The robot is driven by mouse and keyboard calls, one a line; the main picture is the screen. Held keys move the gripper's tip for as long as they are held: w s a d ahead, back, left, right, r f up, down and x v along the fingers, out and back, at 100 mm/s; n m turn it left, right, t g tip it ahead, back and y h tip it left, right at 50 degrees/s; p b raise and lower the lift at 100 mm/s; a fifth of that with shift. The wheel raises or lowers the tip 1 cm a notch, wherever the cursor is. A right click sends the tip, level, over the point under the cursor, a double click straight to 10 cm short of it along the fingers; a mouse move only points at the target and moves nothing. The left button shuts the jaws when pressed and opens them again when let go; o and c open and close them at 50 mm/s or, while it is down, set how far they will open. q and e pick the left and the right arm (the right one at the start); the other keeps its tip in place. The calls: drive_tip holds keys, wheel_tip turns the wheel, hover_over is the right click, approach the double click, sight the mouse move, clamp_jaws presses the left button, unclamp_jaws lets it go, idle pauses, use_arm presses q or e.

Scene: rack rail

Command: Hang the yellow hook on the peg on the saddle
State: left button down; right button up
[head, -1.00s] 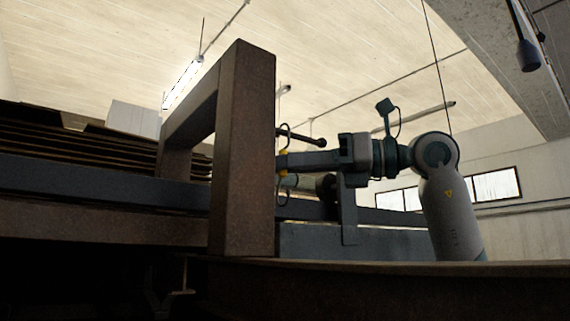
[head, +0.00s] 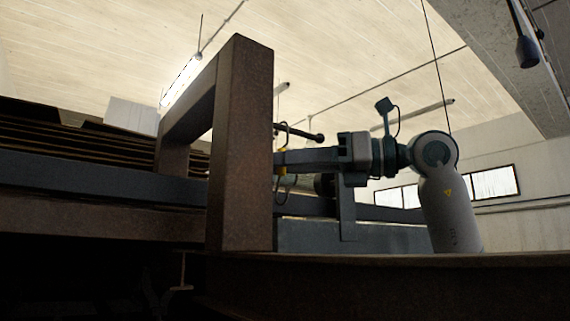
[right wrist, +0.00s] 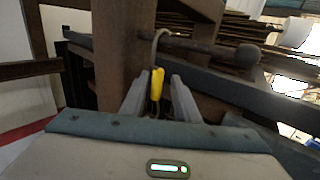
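The hook has a yellow grip (right wrist: 156,84) and a thin grey curve (right wrist: 157,40) above it. In the right wrist view the curve passes over the dark peg (right wrist: 196,46), close to the brown upright. The peg (head: 302,134) sticks out from the brown saddle frame (head: 243,150) and ends in a knob. My right gripper (right wrist: 158,78) has a finger on each side of the yellow grip, with a visible gap beside it. In the head view my right gripper (head: 282,162) is below the peg, partly behind the upright. My left gripper is not seen.
A blue-grey rail (head: 100,178) runs behind and through the brown frame. Stacked dark brown bars (head: 70,135) lie at the left. A brown beam (head: 400,268) crosses the foreground. Room around my right arm is open on the right.

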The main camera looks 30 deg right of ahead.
drive_tip(key=shift+s, duration=0.1)
idle(0.3)
drive_tip(key=b+v, duration=0.5)
drive_tip(key=v, duration=1.2)
drive_tip(key=shift+d, duration=0.2)
drive_tip(key=shift+a, duration=0.15)
idle(0.5)
